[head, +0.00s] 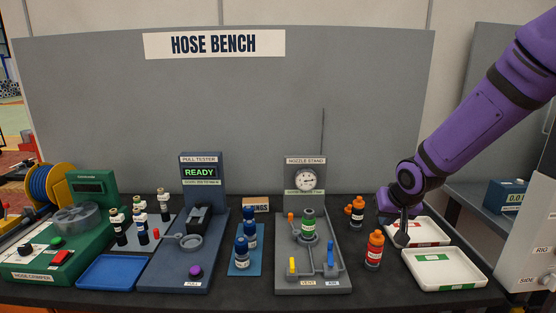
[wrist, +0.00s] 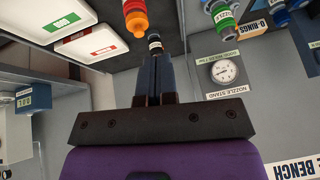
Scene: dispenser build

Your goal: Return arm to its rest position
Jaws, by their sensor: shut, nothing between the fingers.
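My purple arm comes in from the right in the head view. My gripper (head: 402,238) points down over the left side of the two white trays, with its fingers shut and empty. In the wrist view my gripper (wrist: 154,60) shows as two dark fingers pressed together. Whether the fingers touch anything is hard to tell.
A red-labelled tray (head: 440,241) and a green-labelled tray (head: 450,283) lie beneath and beside the gripper. The nozzle stand (head: 340,285) holds a green-banded piece. The pull tester (head: 165,280) reads READY. Space above the bench is clear.

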